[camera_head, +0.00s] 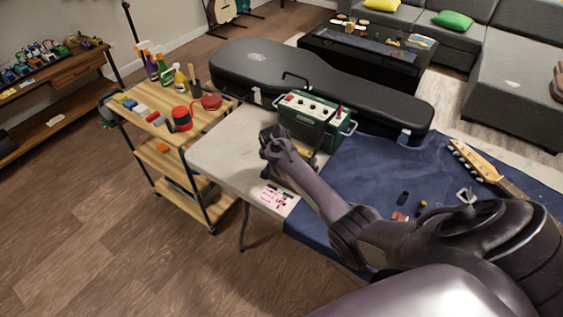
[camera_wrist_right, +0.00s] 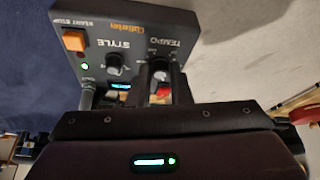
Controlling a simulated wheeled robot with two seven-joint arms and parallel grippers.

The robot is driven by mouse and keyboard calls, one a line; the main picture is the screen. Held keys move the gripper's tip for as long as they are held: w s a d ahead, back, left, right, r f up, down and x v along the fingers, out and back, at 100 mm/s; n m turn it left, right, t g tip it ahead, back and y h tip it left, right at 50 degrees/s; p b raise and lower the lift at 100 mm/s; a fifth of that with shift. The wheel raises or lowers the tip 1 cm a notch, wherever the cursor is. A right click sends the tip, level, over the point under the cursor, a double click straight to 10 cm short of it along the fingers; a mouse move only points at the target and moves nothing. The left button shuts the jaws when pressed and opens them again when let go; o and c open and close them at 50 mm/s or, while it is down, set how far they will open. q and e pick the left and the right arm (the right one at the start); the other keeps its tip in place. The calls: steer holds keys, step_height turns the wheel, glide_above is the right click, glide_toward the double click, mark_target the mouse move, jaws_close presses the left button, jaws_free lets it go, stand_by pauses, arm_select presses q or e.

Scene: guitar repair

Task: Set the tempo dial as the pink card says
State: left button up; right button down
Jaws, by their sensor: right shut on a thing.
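The dark rhythm box (camera_wrist_right: 97,30) fills the upper left of the right wrist view, with its lettering upside down or tilted. It has an orange start/stop button (camera_wrist_right: 74,40), a style knob (camera_wrist_right: 114,63) and a tempo dial. My right gripper (camera_wrist_right: 160,80) is shut on the tempo dial, whose pointer is mostly hidden between the fingers. In the head view my right gripper (camera_head: 274,143) is in front of the green amplifier and hides most of the rhythm box. The pink card (camera_head: 277,196) lies at the table's front edge; its writing is too small to read. My left gripper is not in view.
The green amplifier (camera_head: 306,119) stands just behind my right gripper. A black guitar case (camera_head: 340,85) lies along the table's back. A blue cloth (camera_head: 350,180) with small parts and a guitar neck (camera_head: 480,160) is to the right. A wooden cart (camera_head: 205,122) stands left.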

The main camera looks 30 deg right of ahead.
steer(key=shift+s+r+n+p, duration=0.1)
steer(key=shift+n+p, duration=0.6)
steer(key=shift+n, duration=0.2)
steer(key=n+t+y+p, duration=0.1)
steer(key=n, duration=0.1)
steer(key=shift+d+n, duration=0.15)
steer(key=shift+n, duration=0.15)
steer(key=n+y+p, duration=0.1)
steer(key=n, duration=0.1)
steer(key=shift+s+d+n, duration=0.1)
steer(key=shift+d+n, duration=0.05)
steer(key=shift+n, duration=0.25)
steer(key=shift+d+n+t+y+p, duration=0.1)
steer(key=shift+n+t+y+p, duration=0.25)
steer(key=shift+n, duration=0.55)
steer(key=n+y, duration=0.1)
steer(key=n, duration=0.1)
steer(key=shift+d+n, duration=0.15)
steer(key=shift+n, duration=0.25)
steer(key=shift+n+y+b, duration=0.45)
steer(key=shift+n+b, duration=0.15)
steer(key=shift+n, duration=0.2)
steer(key=shift+d+n+g+y+b, duration=0.1)
steer(key=shift+n+g+y+b, duration=0.2)
steer(key=shift+n+b, duration=0.6)
steer(key=shift+d+n+g+y+b, duration=0.15)
steer(key=shift+n+y+b, duration=0.35)
steer(key=shift+n, duration=0.7)
